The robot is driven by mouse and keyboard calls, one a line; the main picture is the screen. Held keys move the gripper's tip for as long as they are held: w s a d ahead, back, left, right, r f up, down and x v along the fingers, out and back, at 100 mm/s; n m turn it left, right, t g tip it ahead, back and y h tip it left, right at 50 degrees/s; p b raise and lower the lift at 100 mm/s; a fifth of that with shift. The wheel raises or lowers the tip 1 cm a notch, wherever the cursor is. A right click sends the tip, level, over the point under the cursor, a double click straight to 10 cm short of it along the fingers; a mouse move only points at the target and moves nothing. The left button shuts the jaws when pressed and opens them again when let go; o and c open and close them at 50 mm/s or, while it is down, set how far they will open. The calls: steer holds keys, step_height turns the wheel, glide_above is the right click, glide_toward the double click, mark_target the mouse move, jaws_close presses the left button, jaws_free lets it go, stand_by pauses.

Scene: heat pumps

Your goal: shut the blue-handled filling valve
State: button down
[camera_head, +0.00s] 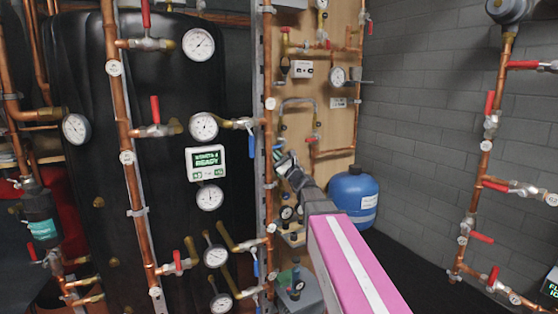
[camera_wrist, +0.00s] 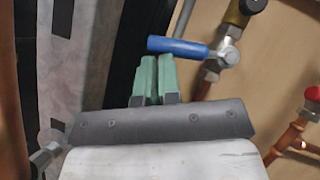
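The blue handle (camera_wrist: 178,46) lies almost level across the top of the wrist view. It joins a metal valve body (camera_wrist: 228,56) at its right end, with a brass fitting above. My gripper (camera_wrist: 155,62) has two green fingers side by side, with almost no gap. Their tips are just below the handle's left part; I cannot tell whether they touch it. In the head view my gripper (camera_head: 284,158) is at the wooden panel's left edge. A blue handle (camera_head: 251,142) shows left of it, hanging down; I cannot tell whether it is the same one.
Other blue handles (camera_head: 272,276) sit lower down. The wooden panel (camera_head: 340,120) carries pipes, gauges and a looped hose (camera_head: 297,102). A blue tank (camera_head: 353,195) stands right of my arm. A black tank (camera_head: 85,90) and red-handled valves (camera_head: 155,112) fill the left.

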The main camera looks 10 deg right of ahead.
steer(key=shift+s+a+r, duration=0.1)
steer(key=shift+a+r, duration=0.25)
steer(key=shift+r, duration=0.25)
steer(key=shift+r+y, duration=0.15)
steer(key=shift+y, duration=0.15)
steer(key=s+d+f, duration=0.3)
steer(key=s+f, duration=0.5)
steer(key=f, duration=0.2)
steer(key=shift+s+d, duration=0.2)
steer(key=shift+d, duration=0.15)
